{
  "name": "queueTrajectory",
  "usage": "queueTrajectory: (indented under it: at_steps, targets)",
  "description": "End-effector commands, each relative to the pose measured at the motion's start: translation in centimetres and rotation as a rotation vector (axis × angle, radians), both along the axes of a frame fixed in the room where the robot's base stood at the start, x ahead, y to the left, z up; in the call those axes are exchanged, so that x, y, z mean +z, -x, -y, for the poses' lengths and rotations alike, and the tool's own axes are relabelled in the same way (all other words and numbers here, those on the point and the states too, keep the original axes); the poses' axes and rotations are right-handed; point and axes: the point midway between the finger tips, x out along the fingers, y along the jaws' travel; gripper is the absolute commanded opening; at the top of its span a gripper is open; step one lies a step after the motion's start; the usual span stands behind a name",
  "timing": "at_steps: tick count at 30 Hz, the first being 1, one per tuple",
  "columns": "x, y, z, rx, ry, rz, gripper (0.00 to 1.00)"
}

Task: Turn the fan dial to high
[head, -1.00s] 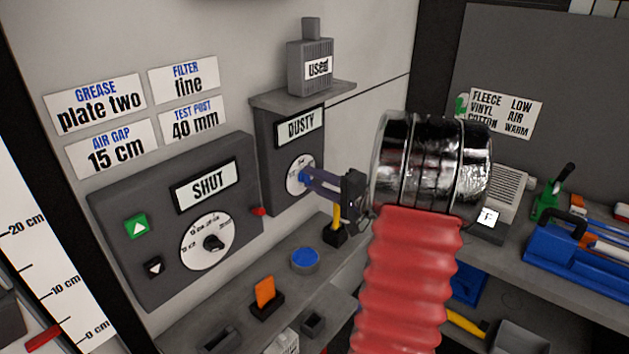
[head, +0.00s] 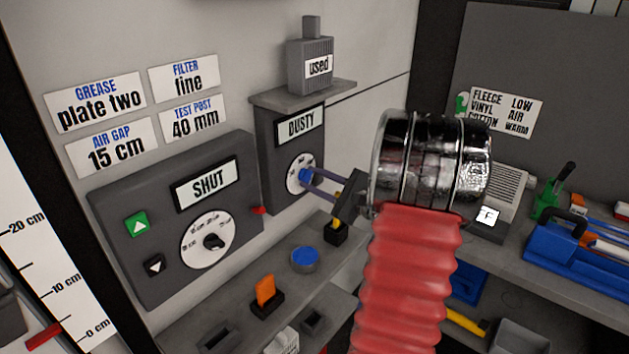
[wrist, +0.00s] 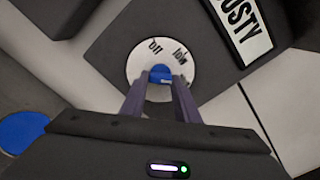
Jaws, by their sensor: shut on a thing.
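The fan dial is a blue knob (wrist: 160,75) on a round white face (head: 297,173), set in the dark box (head: 282,196) marked "DUSTY". My gripper (head: 309,180) is shut on the blue knob, one finger on each side in the wrist view. In that view the white face (wrist: 140,62) shows "Off" and another word beside it that looks like "low". The rest of the lettering is hidden behind the fingers, and I cannot tell which setting the knob points at.
A grey panel (head: 125,240) marked "SHUT" with its own black dial (head: 212,242) is to the left. A grey canister (head: 311,75) labelled "used" stands on the box's top. Below, a shelf holds an orange piece (head: 265,290) and a blue round item (head: 305,259).

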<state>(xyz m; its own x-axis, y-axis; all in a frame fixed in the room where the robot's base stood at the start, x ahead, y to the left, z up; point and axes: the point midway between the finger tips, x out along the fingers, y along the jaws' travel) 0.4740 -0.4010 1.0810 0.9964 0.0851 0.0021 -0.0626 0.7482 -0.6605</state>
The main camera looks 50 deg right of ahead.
Motion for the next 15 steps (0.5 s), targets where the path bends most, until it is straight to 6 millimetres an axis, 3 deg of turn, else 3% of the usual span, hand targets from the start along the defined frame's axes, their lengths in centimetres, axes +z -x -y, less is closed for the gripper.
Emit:
queueTrajectory:
  at_steps: [6,15]
  targets:
    - [-0.53,0.14,0.11,-0.007,-0.140,-0.020,0.06]
    - [-0.60,0.15,0.03,-0.006,-0.213,-0.027,0.06]
